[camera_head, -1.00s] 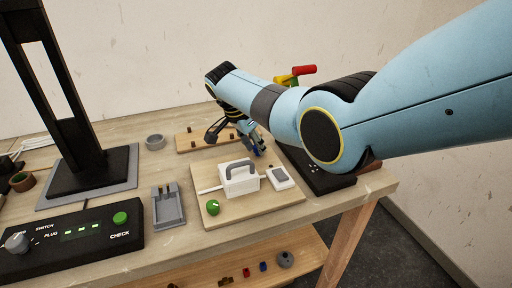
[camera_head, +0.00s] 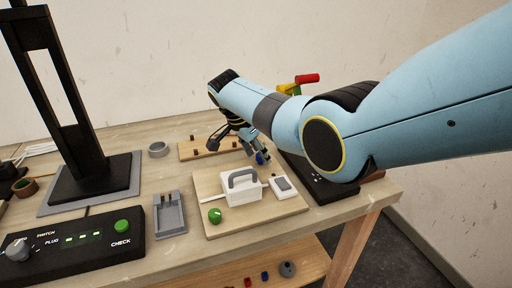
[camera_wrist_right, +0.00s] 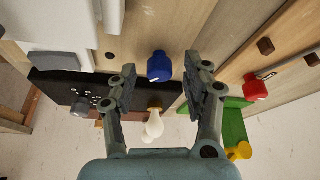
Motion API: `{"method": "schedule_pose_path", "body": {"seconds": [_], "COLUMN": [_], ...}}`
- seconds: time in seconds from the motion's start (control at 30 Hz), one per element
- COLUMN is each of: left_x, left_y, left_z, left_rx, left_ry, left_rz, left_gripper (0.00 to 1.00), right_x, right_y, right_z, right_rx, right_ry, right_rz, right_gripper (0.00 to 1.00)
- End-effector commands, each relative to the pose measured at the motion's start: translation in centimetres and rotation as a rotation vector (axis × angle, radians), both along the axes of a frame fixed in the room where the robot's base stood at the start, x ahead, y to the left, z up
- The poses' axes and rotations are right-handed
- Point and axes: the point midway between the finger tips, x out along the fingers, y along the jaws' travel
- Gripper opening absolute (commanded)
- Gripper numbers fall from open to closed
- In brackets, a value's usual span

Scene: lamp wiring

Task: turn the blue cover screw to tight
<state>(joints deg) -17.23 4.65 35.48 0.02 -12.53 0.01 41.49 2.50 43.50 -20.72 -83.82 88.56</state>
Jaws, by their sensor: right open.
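The blue cover screw (camera_wrist_right: 160,66) has a round blue head with a white mark. In the wrist view it stands upright between the spread fingertips of my right gripper (camera_wrist_right: 160,74), with gaps on both sides. In the head view the blue screw (camera_head: 262,158) shows partly behind my right gripper (camera_head: 254,149), at the back right of the wooden board. My right gripper is open, points down and holds nothing. My left gripper is not in view. The lower part of the screw is hidden.
The board (camera_head: 222,227) carries a white box with a grey handle (camera_head: 240,189), a green knob (camera_head: 215,215) and a white switch (camera_head: 283,187).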

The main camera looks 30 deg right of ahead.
Motion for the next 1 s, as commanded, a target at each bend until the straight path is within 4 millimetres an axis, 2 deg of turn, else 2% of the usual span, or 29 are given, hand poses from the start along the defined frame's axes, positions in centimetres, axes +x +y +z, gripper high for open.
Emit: {"method": "schedule_pose_path", "body": {"seconds": [0.17,0.4,0.6,0.77,1.0], "left_x": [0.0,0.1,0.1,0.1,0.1], "left_y": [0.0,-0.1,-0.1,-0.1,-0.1], "left_z": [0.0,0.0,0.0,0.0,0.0], "left_rx": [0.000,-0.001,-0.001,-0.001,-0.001], "left_ry": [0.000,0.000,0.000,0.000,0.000], "left_rz": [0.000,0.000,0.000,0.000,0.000], "left_gripper": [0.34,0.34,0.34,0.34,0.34], "right_x": [0.0,0.0,0.0,-0.1,-0.1], "right_y": [0.8,2.9,4.2,4.5,4.6], "right_z": [1.9,6.9,10.0,10.9,11.0], "right_rx": [0.000,0.001,0.001,0.000,0.000], "right_ry": [-0.004,-0.005,-0.003,-0.001,-0.001], "right_rz": [0.002,0.001,0.001,-0.001,0.000], "right_gripper": [0.49,0.49,0.49,0.49,0.49]}}
